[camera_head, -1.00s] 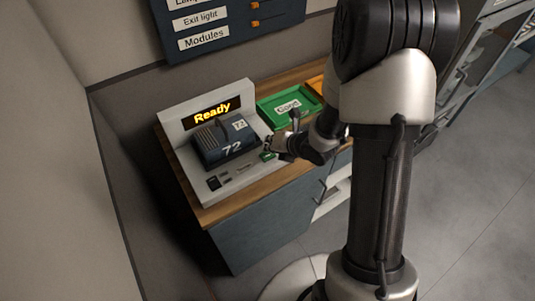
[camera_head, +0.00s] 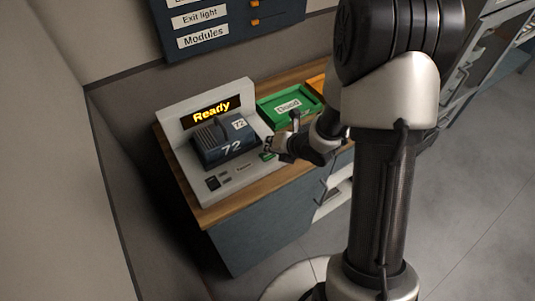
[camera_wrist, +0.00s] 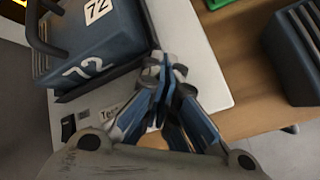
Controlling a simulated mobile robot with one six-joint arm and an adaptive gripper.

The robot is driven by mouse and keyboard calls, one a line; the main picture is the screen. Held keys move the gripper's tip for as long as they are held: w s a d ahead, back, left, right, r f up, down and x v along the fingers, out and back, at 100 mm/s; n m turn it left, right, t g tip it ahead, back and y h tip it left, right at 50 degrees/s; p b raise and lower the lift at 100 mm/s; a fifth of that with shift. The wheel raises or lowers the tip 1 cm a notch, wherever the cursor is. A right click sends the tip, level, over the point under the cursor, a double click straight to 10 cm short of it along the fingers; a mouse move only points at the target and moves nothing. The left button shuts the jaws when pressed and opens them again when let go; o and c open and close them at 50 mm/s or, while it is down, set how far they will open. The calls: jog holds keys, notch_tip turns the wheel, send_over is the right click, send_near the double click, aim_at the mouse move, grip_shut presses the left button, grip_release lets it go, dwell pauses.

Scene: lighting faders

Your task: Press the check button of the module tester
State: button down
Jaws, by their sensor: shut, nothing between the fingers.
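The module tester (camera_head: 190,187) is a light grey console with an upright panel whose display (camera_head: 211,112) reads "Ready". A dark blue module (camera_head: 225,146) marked 72 sits on it; it also shows at the upper left of the wrist view (camera_wrist: 95,52). My gripper (camera_head: 271,146) is shut and empty, over the right part of the tester. In the wrist view its closed fingers (camera_wrist: 165,68) hide the button, and I cannot tell whether they touch it.
A green tray (camera_head: 275,119) labelled "Good" stands right of the tester, with an orange tray (camera_head: 316,83) beyond it. In the wrist view another dark module (camera_wrist: 295,50) is at the right. A dark blue wall board (camera_head: 230,28) hangs behind. The wooden worktop (camera_head: 235,203) has a narrow clear front strip.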

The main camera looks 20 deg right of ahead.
jog(key=shift+f+b, duration=0.35)
jog(key=shift+b, duration=0.2)
dwell(0.4)
jog(key=shift+r, duration=0.1)
jog(key=shift+r+p, duration=0.4)
jog(key=shift+r, duration=0.25)
jog(key=shift+r+p, duration=1.65)
jog(key=shift+r, duration=0.9)
